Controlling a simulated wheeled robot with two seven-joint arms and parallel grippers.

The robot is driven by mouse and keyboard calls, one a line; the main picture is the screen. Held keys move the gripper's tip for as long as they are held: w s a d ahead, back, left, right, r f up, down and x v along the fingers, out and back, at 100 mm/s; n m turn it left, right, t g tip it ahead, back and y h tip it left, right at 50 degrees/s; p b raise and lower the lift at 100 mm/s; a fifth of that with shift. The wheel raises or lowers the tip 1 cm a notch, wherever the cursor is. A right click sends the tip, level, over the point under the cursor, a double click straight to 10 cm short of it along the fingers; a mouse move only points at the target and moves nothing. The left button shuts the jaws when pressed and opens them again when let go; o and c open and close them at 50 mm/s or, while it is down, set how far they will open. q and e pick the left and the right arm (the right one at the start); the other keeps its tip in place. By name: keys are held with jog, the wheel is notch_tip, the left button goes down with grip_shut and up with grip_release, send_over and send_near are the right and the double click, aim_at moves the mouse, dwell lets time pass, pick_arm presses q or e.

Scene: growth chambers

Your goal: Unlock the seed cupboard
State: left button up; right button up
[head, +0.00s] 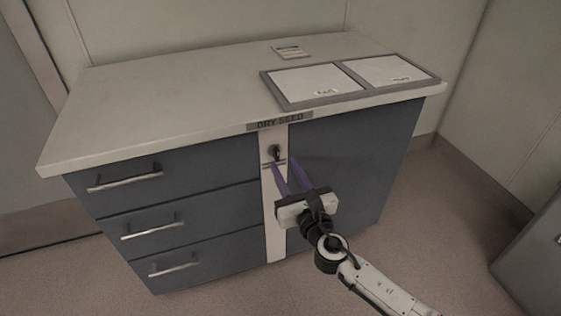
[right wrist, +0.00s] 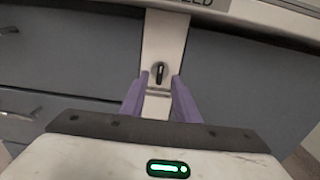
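The seed cupboard (head: 340,165) is a grey-blue unit under a pale worktop, with a "DRY SEED" label (head: 280,122) on its front edge. A dark lock with a key or turn-piece (head: 276,152) sits high on the pale upright strip between drawers and door. It also shows in the right wrist view (right wrist: 160,72), its dark piece standing upright. My right gripper (head: 284,163) has purple fingers that are apart and empty. They point at the lock from just in front and slightly below; contact is not visible. My left gripper is not in view.
Several drawers with bar handles (head: 125,180) fill the cupboard's left side. A grey two-panel tray (head: 350,82) and a small pale plate (head: 291,52) lie on the worktop (head: 180,90). Walls stand behind and to the right. A grey unit (head: 535,250) stands at the right edge.

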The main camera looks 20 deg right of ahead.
aim_at(278, 156)
jog(key=w, duration=0.3)
jog(key=shift+w+a, duration=0.1)
jog(key=shift+w, duration=0.4)
grip_shut()
